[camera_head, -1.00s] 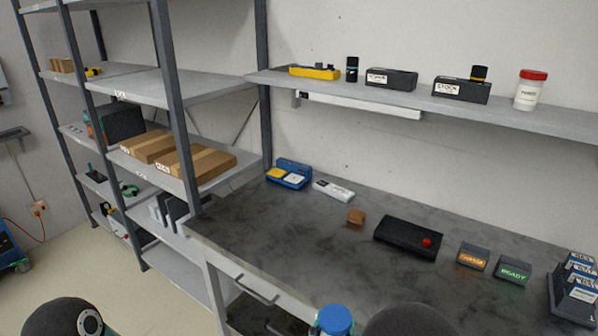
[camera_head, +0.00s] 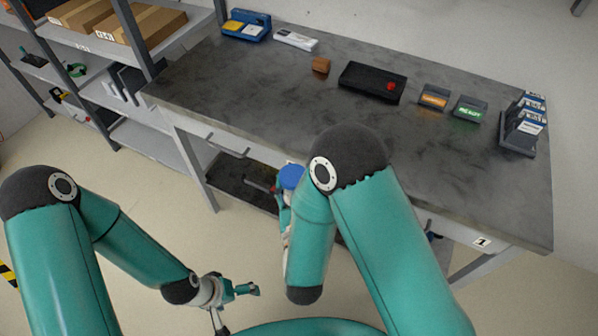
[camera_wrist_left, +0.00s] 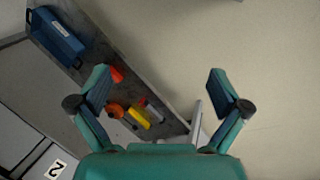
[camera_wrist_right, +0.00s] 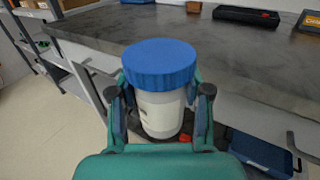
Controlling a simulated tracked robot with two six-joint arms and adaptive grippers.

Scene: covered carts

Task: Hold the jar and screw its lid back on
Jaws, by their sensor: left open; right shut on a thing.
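The jar is white with a ribbed blue lid (camera_head: 291,177); its body (camera_wrist_right: 160,112) shows in the right wrist view. My right gripper (camera_wrist_right: 160,94) is shut around the jar body, below the lid, and holds it upright before the bench's front edge. The lid sits level on top of the jar; I cannot tell how tightly. In the head view my right arm hides much of the jar. My left gripper (camera_head: 246,290) is lower and to the left, apart from the jar. In the left wrist view its fingers (camera_wrist_left: 160,85) are spread with nothing between them.
A lower shelf (camera_wrist_left: 85,75) holds a blue toolbox (camera_wrist_left: 57,37) and small tools. A shelving rack stands left. Floor space before the bench is open.

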